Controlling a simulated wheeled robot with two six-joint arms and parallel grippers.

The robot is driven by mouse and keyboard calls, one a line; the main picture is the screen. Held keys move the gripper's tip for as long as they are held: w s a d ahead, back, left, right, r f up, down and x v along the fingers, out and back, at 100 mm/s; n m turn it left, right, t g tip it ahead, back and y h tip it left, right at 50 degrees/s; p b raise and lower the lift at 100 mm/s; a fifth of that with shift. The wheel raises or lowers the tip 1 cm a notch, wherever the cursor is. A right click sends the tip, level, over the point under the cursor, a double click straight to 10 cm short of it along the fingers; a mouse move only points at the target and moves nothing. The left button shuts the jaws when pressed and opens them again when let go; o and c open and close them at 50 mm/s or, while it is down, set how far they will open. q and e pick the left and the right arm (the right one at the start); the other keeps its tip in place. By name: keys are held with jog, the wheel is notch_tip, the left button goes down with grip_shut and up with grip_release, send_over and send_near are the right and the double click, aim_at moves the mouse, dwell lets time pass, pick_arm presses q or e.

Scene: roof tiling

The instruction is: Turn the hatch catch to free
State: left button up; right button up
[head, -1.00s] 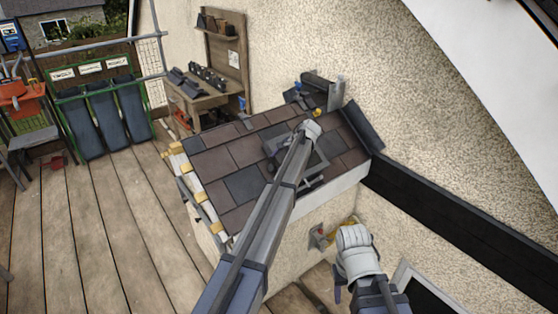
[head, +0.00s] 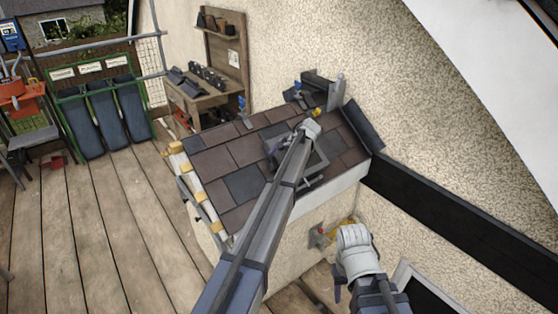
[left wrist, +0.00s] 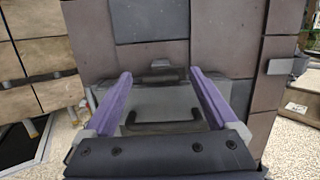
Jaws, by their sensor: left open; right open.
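The roof hatch (head: 315,162) is a dark framed panel set among the roof tiles, partly hidden by my left arm in the head view. In the left wrist view the grey hatch panel (left wrist: 205,116) carries a black bar handle (left wrist: 163,125). A small dark piece at its upper edge (left wrist: 160,66) looks like the catch; its turn is too small to tell. My left gripper (left wrist: 160,75) is open, its two purple fingers spread over the hatch with nothing between them. My right gripper (head: 338,293) is open, low in front of the wall and mostly hidden by its wrist.
Brown and slate-grey tiles (head: 212,163) cover the small roof, with yellowish blocks along its left edge. A workbench (head: 205,97) stands behind it. A green rack (head: 105,115) holds dark panels at left.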

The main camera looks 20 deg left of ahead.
pick_arm(q)
jog(key=shift+r, duration=0.1)
jog(key=p+v, duration=0.6)
jog(key=v, duration=0.1)
jog(key=shift+d+r, duration=0.25)
jog(key=shift+s, duration=0.1)
jog(key=s+d+f+n+h, duration=0.1)
jog(key=s+d, duration=0.4)
jog(key=s, duration=1)
jog(key=s+d+f+n+g+h, duration=0.1)
jog(key=s+d, duration=0.4)
jog(key=s, duration=1.1)
jog(key=s+d+f+n+g+h, duration=0.1)
jog(key=s+d+f+h, duration=0.1)
jog(key=s, duration=1.3)
jog(key=d+h, duration=0.1)
jog(key=d, duration=0.1)
jog(key=shift+s+d, duration=0.25)
jog(key=shift+d, duration=0.15)
jog(key=shift+f, duration=0.1)
